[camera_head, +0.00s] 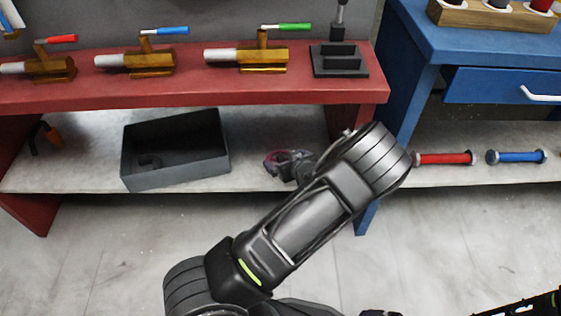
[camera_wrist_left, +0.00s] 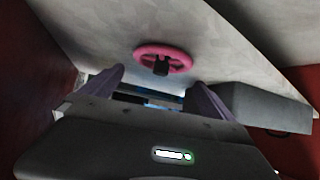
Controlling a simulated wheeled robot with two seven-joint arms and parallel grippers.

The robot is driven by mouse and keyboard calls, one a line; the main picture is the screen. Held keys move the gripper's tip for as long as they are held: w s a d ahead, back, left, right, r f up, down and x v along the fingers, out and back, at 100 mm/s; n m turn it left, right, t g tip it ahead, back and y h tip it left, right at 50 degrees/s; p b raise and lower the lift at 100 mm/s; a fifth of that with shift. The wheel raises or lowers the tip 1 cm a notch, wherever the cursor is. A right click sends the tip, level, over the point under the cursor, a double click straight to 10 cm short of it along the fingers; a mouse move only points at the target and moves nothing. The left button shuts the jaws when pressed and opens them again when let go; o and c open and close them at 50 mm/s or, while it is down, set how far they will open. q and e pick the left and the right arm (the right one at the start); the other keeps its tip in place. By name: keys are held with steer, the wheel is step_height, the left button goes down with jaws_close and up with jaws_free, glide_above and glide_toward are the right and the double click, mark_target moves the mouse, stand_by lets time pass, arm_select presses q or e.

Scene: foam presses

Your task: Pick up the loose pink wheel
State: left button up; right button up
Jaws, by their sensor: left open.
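The pink wheel (camera_wrist_left: 180,51) is a ring with a dark hub. It lies on the pale lower shelf in the left wrist view, in front of my open left gripper (camera_wrist_left: 157,77), roughly centred between the two fingertips. No contact shows there. In the head view, the left gripper (camera_head: 290,167) is low at the shelf, reaching under the red bench. Part of the pink wheel (camera_head: 272,157) shows beside it, mostly covered by the gripper. My right gripper does not show clearly in either view.
A dark grey open bin (camera_head: 176,172) stands on the shelf left of the wheel. The red bench top (camera_head: 190,88) overhangs the shelf and carries several brass presses. A blue bench leg (camera_head: 367,205) is close on the right. Red (camera_head: 443,158) and blue (camera_head: 517,157) cylinders lie beyond it.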

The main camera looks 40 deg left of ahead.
mark_target(281, 157)
arm_select(q)
steer(key=b+x, duration=0.1)
steer(key=x, duration=0.3)
steer(key=shift+f+b, duration=0.15)
steer(key=shift+b, duration=0.25)
steer(key=shift+w+a, duration=0.1)
steer(key=shift+a, duration=0.1)
steer(key=shift+c, duration=0.6)
steer(key=c, duration=1.2)
